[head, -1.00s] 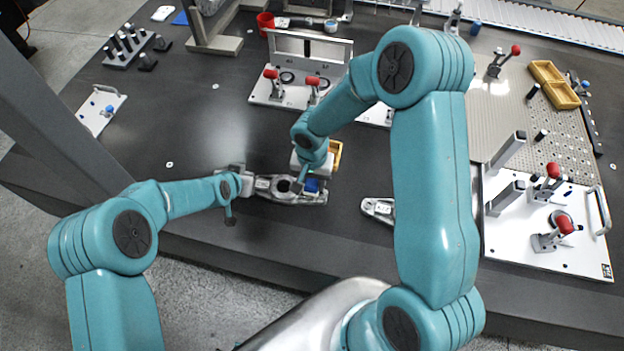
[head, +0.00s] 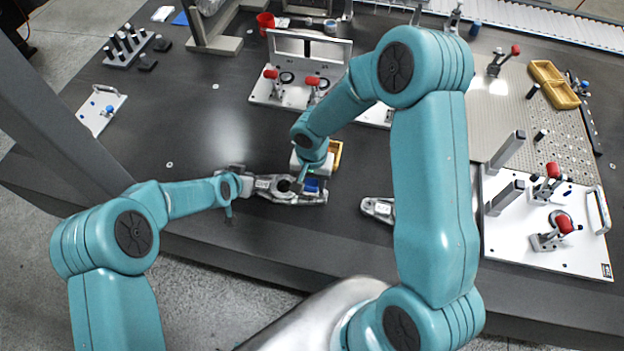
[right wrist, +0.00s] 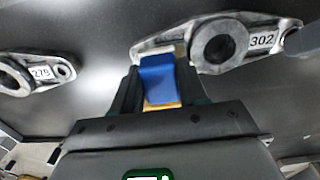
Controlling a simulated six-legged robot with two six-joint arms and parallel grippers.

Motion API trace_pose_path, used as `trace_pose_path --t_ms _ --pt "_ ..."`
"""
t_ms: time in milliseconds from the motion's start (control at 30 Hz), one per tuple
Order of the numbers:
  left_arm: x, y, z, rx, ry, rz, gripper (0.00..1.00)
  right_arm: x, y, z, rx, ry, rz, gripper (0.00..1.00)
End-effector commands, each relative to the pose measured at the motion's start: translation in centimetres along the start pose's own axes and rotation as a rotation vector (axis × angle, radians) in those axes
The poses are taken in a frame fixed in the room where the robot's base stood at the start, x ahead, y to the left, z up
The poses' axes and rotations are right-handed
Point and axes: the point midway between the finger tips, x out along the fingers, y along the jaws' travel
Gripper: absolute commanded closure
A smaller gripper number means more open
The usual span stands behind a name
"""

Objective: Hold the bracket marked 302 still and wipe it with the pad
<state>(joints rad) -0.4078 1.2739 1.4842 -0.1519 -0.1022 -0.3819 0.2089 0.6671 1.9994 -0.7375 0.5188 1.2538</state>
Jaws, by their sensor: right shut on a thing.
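The grey metal bracket marked 302 (head: 272,187) lies near the table's front edge; its label shows in the right wrist view (right wrist: 225,45). My right gripper (right wrist: 158,85) is shut on the blue pad (right wrist: 157,78). The pad (head: 312,184) is at the bracket's right end in the head view and overlaps its left end in the right wrist view. I cannot tell whether they touch. My left gripper (head: 236,176) is at the bracket's left end in the head view. Its fingers are too small and partly hidden to show whether they grip.
A second bracket marked 279 (right wrist: 38,72) lies apart, to the right of bracket 302 in the head view (head: 378,208). A white fixture plate with red-handled clamps (head: 550,235) stands at the right. Another clamp fixture (head: 300,75) stands behind.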

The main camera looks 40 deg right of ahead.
Motion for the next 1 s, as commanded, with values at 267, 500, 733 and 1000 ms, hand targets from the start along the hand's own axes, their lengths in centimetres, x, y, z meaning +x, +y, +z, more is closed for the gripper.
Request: trace_pose_path --t_ms 267,500,733,1000 --pt "0.2 0.2 0.5 -0.002 -0.011 0.005 1.00 0.4 0.0 0.0 0.000 0.000 0.000 0.82" --pt "0.2 0.2 0.6 -0.003 -0.013 0.006 1.00 0.9 0.0 0.0 0.000 0.000 0.000 0.82" --pt "0.2 0.3 0.7 -0.002 -0.015 0.007 1.00 1.4 0.0 0.0 0.001 0.000 0.000 0.82" --pt "0.3 0.3 0.8 -0.002 -0.017 0.008 1.00 1.9 0.0 0.0 0.000 0.000 0.001 0.82"
